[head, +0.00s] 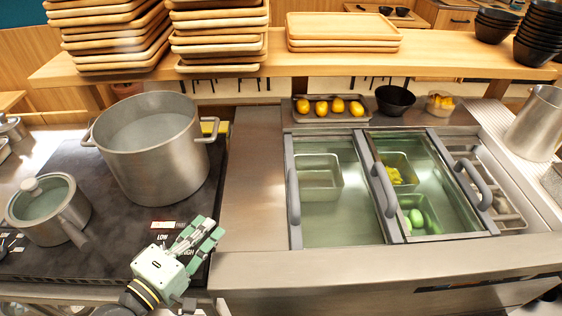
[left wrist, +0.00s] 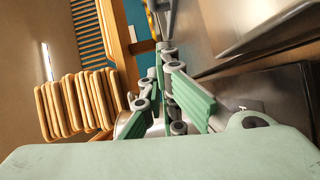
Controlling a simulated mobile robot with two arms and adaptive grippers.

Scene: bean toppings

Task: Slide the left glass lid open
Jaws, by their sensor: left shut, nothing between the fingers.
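The left glass lid (head: 343,230) is a greenish pane in a grey metal frame on the steel counter's cold well, with a grey bar handle (head: 294,195) along its left edge. It appears to lie over the left part of the well, where a steel pan (head: 320,178) shows through. My left gripper (head: 209,232) is shut and empty, low over the stove's right edge, to the left of the lid and apart from it. Its pale green fingers also fill the middle of the left wrist view (left wrist: 168,105). The lid is not seen there. My right gripper is not in view.
A large pot (head: 152,150) and a lidded saucepan (head: 45,212) stand on the black stove. The right glass lid (head: 425,190) covers pans with yellow and green food. A lemon tray (head: 330,108) and black bowl (head: 395,100) stand behind. Bare steel counter (head: 248,180) separates stove and well.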

